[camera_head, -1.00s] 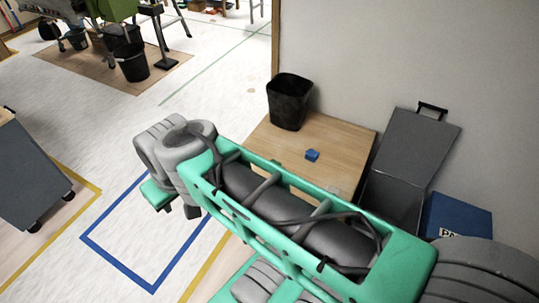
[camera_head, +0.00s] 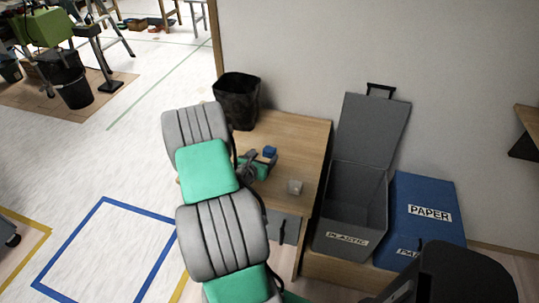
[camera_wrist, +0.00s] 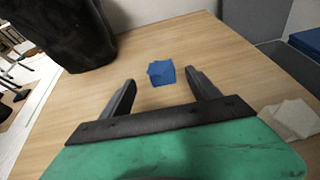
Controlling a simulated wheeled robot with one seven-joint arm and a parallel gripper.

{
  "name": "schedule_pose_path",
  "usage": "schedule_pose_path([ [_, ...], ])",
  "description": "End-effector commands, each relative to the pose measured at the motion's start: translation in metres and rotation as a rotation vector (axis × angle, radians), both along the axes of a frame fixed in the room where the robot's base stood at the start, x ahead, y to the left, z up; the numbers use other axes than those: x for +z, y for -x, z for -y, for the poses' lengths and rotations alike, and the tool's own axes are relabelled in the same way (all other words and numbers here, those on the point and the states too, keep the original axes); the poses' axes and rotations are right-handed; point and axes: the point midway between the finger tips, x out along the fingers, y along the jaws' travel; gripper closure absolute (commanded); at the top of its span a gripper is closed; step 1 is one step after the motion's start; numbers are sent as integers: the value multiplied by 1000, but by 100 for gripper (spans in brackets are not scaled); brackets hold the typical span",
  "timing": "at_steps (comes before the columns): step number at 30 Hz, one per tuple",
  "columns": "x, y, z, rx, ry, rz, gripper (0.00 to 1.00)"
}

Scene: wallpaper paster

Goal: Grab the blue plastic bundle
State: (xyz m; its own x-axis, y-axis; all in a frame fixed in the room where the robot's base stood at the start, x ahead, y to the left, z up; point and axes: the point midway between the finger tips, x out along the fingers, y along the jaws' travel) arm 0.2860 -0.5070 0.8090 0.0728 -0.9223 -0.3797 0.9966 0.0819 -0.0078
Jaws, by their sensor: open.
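The blue plastic bundle (camera_wrist: 161,73) is a small crumpled blue piece on the wooden table (camera_wrist: 185,35). In the head view the bundle (camera_head: 270,152) shows just beyond my gripper (camera_head: 259,166). In the wrist view my gripper (camera_wrist: 164,88) is open, with two dark fingers spread wide. The bundle lies ahead of the fingertips, roughly centred between them, and no contact shows. My arm hides part of the table in the head view.
A black bin (camera_head: 236,101) stands at the table's far left corner. A pale crumpled piece (camera_head: 295,187) lies to the right of my gripper. A grey box labelled PLASTIC (camera_head: 349,225) and a blue one labelled PAPER (camera_head: 424,217) stand right of the table.

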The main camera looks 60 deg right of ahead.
Motion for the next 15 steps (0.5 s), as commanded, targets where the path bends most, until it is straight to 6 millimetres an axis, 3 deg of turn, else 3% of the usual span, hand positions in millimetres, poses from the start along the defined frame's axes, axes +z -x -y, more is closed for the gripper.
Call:
schedule_pose_path([
  [9,-19,1,48,-4,-2,6,29],
  [15,-23,-2,58,0,-3,6,29],
])
